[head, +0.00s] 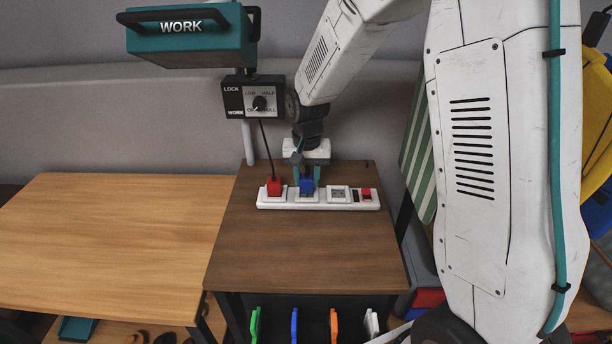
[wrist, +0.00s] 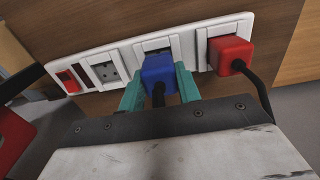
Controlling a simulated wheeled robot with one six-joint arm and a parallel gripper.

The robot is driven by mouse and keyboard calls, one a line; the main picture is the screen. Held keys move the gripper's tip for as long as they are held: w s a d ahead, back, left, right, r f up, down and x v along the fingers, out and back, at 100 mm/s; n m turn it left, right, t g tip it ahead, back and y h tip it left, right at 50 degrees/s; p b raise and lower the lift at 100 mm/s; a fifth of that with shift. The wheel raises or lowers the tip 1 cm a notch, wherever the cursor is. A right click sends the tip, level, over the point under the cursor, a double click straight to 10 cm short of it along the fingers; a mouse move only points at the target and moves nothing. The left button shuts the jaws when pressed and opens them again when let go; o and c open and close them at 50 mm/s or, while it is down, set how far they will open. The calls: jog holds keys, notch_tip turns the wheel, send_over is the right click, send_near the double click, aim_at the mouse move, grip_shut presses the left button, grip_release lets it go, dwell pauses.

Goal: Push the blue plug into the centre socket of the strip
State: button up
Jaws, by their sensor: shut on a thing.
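The blue plug (head: 307,187) is between the teal fingers of my gripper (head: 307,179), at the centre socket of the white strip (head: 362,206). In the wrist view my gripper (wrist: 160,92) is shut on the blue plug (wrist: 158,72), one finger on each side. The plug covers most of the centre socket (wrist: 158,45). I cannot tell whether its pins are in or how deep it sits. A red plug (head: 274,186) with a black cord sits in the left socket in the head view. The right socket (head: 338,194) is empty and has a red switch (head: 366,194) beside it.
The strip lies on a dark brown table (head: 300,250), clear in front. A lamp (head: 190,35) marked WORK and a control box (head: 254,98) stand behind on a post. The red plug's cord (head: 267,145) runs up to the box. A lighter table (head: 110,240) is at left.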

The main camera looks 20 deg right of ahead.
aim_at(307, 176)
jog(key=shift+f, duration=0.65)
jog(key=o, duration=1.2)
jog(key=shift+c, duration=0.2)
notch_tip(307, 176, up, 8)
jog(key=shift+f, duration=0.1)
